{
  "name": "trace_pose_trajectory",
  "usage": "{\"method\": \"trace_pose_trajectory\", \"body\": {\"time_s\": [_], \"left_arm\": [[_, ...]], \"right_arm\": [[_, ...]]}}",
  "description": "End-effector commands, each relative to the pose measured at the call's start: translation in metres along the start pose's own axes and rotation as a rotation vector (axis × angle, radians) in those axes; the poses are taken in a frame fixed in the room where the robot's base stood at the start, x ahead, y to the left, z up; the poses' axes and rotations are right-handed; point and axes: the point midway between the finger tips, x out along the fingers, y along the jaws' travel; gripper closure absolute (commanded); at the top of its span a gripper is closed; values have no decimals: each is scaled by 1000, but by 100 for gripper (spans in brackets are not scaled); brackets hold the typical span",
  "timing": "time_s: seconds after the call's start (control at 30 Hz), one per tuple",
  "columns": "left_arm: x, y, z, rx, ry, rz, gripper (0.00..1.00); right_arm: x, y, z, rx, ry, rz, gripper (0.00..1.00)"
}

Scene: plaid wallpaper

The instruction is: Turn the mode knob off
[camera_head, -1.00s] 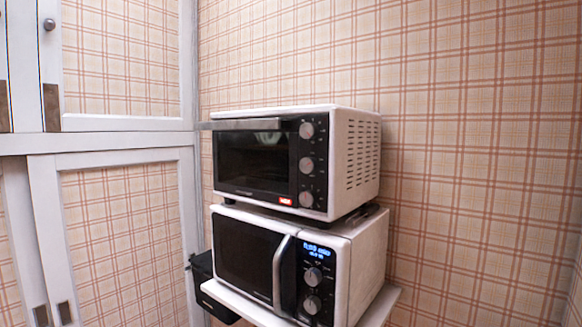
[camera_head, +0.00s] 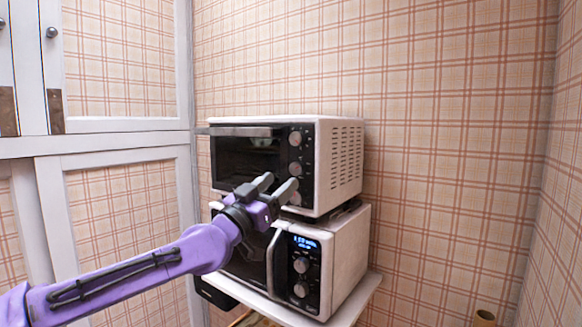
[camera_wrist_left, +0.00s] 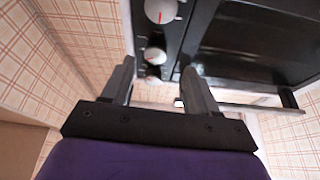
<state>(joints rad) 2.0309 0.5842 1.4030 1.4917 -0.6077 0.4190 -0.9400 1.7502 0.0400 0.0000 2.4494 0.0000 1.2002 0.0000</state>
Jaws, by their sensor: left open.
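A white toaster oven (camera_head: 338,165) stands on top of a white microwave (camera_head: 345,260). The toaster oven's dark panel carries a top knob (camera_head: 295,138), a middle knob (camera_head: 295,168) and a bottom knob, partly hidden by my finger. Which knob is the mode knob I cannot read. My left gripper (camera_head: 279,182) is open, in front of the toaster oven's lower front, with its fingers pointing toward the panel. In the left wrist view it is empty, with a large knob (camera_wrist_left: 160,10) with a red mark ahead and two smaller-looking knobs (camera_wrist_left: 155,52) between the fingers. My right gripper is not in view.
White cabinets (camera_head: 120,150) stand left. Space right of the ovens is free.

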Motion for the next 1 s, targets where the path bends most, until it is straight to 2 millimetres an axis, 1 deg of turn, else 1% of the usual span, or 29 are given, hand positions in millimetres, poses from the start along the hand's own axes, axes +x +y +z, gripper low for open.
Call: {"method": "trace_pose_trajectory", "body": {"time_s": [0.03,0.1,0.23,0.37,0.57,0.67,0.7,0.73,0.77,1.0], "left_arm": [[14,1,-5,-2,-2,2,41],[28,2,-3,-5,-2,3,41],[46,4,-2,-6,0,7,41],[52,4,1,-5,-1,6,41],[52,4,1,-5,0,6,41],[52,4,1,-6,0,6,70],[52,4,1,-6,0,6,83],[52,4,1,-6,0,6,93],[52,4,1,-6,0,6,97],[52,4,2,-18,-1,1,97]], "right_arm": [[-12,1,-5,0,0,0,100],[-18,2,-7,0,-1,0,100],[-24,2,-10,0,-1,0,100],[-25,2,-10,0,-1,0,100],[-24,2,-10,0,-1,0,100],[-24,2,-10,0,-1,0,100],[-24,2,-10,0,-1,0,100],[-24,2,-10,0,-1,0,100],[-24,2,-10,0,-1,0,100],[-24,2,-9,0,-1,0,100]]}}
